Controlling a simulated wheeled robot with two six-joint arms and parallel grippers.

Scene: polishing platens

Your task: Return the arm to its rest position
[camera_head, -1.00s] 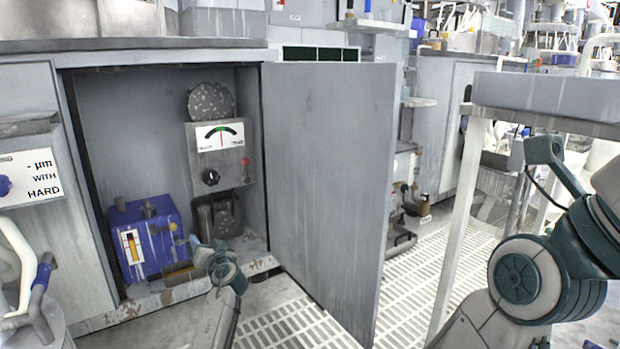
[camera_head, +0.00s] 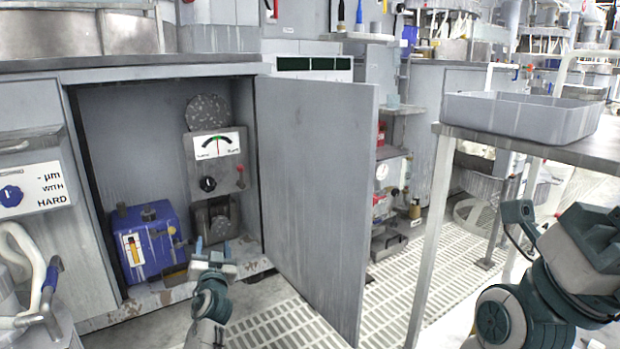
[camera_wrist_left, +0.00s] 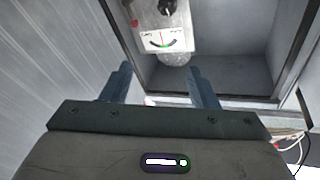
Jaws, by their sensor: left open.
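My left gripper (camera_head: 214,252) is in front of the open cabinet, low at its front edge, with its fingers pointing up and inward. It is open and nothing shows between its fingers. In the left wrist view its two fingers (camera_wrist_left: 160,88) stand apart, with the cabinet interior beyond them. My right arm (camera_head: 550,290) shows at the right edge of the head view, bent, and its gripper is out of the picture.
The cabinet holds a blue box (camera_head: 150,238) and a grey meter unit (camera_head: 218,165). The cabinet door (camera_head: 315,190) stands open right of my left gripper. A table with a grey tray (camera_head: 525,118) stands at right. Grated floor (camera_head: 410,285) lies between.

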